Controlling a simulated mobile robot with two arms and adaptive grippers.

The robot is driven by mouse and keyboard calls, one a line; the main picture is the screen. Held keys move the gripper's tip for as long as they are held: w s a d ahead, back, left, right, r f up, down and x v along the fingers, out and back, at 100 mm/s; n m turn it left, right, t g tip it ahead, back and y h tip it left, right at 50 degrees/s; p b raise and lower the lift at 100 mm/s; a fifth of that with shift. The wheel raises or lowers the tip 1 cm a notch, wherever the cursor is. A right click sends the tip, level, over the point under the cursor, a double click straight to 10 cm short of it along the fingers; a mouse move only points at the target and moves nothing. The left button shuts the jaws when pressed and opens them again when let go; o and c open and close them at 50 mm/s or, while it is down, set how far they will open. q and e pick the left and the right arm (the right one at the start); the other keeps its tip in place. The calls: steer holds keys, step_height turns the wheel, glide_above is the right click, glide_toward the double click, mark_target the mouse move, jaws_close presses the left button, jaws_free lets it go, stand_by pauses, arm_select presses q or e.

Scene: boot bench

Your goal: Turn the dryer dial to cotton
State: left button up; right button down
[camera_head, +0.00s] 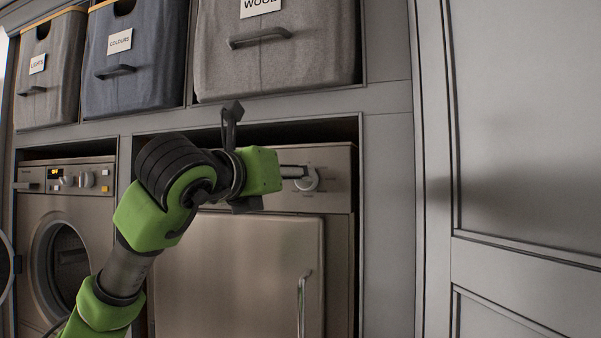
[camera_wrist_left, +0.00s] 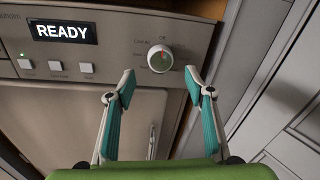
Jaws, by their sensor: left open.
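The dryer (camera_head: 240,270) stands in a cabinet bay, with its control panel (camera_wrist_left: 115,40) along the top. Its round pale dial (camera_wrist_left: 160,58) has a red mark pointing roughly up in the left wrist view; the small labels around it are too blurred to read surely. The dial also shows in the head view (camera_head: 308,180), partly behind my gripper. My left gripper (camera_wrist_left: 160,83) is open and empty, its two fingertips apart on either side of and slightly below the dial in the wrist picture. I cannot tell whether they touch the panel. My right gripper is not in view.
The dryer display (camera_wrist_left: 62,32) reads READY above several square buttons (camera_wrist_left: 56,66). A washing machine (camera_head: 70,240) stands to the left. Grey and blue fabric bins, one marked WOOL (camera_head: 275,60), sit on the shelf above. A vertical handle (camera_head: 302,305) is on the dryer door.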

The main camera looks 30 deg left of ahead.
arm_select(q)
steer(key=w+p, duration=0.1)
steer(key=w, duration=0.5)
steer(key=shift+a+p, duration=0.35)
steer(key=shift+a, duration=0.1)
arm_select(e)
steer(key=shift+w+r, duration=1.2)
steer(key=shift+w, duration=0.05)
arm_select(q)
steer(key=shift+w+f, duration=0.1)
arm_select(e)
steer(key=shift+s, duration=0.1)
arm_select(q)
steer(key=shift+c, duration=1)
steer(key=c, duration=0.9)
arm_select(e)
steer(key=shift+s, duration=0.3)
